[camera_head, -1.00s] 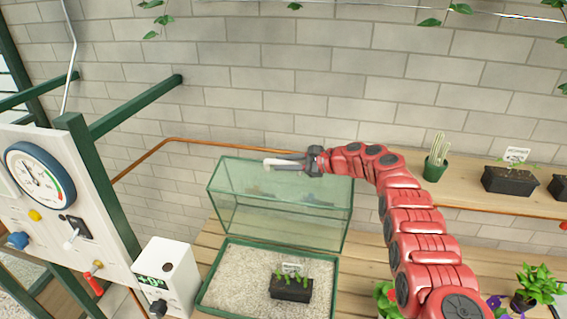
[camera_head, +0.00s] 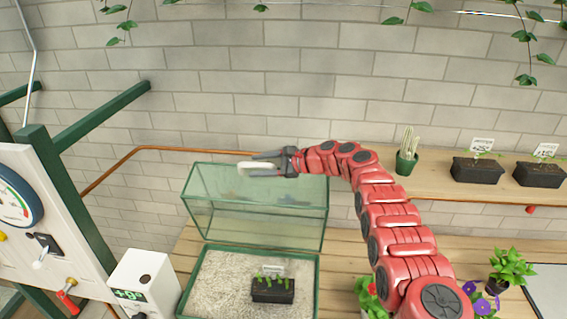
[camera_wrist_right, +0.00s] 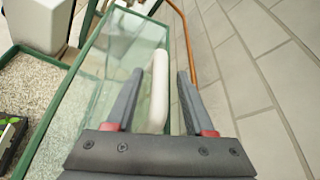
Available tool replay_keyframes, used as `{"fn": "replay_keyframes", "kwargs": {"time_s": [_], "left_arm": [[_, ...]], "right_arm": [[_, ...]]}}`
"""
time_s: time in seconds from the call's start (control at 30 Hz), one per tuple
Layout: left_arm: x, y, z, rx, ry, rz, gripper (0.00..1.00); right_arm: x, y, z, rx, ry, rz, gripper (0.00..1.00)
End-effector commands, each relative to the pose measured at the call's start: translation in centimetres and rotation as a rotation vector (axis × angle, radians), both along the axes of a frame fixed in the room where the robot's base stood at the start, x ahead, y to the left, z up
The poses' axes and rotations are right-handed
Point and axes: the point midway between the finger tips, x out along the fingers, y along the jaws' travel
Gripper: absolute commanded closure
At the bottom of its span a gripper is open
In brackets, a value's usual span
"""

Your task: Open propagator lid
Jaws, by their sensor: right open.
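The propagator lid (camera_head: 255,225) is a clear glass box with green edges. It stands tilted up behind the green-rimmed propagator tray (camera_head: 318,290), clear of the gravel. Its white handle (camera_head: 258,169) is at the top; in the right wrist view the handle (camera_wrist_right: 158,90) lies between my fingers. My right gripper (camera_head: 268,162) is at the lid's top. Its fingers are apart around the handle, with a gap showing beside it in the wrist view (camera_wrist_right: 155,95). My left gripper is not in view.
A black pot of seedlings (camera_head: 272,290) sits on the gravel. A white box with a display (camera_head: 145,280) stands left of the tray. The wall shelf (camera_head: 440,195) holds a cactus (camera_head: 407,160) and black pots (camera_head: 477,170). Flowers stand at the lower right.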

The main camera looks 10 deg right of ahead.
Motion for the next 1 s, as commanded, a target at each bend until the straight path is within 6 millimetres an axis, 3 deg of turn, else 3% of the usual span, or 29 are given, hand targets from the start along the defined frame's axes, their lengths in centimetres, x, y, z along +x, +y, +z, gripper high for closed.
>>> {"fn": "replay_keyframes", "kwargs": {"time_s": [0.37, 0.8, 1.0], "left_arm": [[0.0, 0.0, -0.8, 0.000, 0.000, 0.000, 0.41], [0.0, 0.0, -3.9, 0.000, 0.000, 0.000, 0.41], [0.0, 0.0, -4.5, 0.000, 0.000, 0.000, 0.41]], "right_arm": [[-2.0, -3.7, 1.2, -0.001, -0.003, -0.004, 0.47], [-6.6, -11.5, 4.1, -0.001, -0.002, -0.006, 0.47], [-7.9, -13.5, 5.1, -0.001, -0.001, 0.000, 0.47]]}}
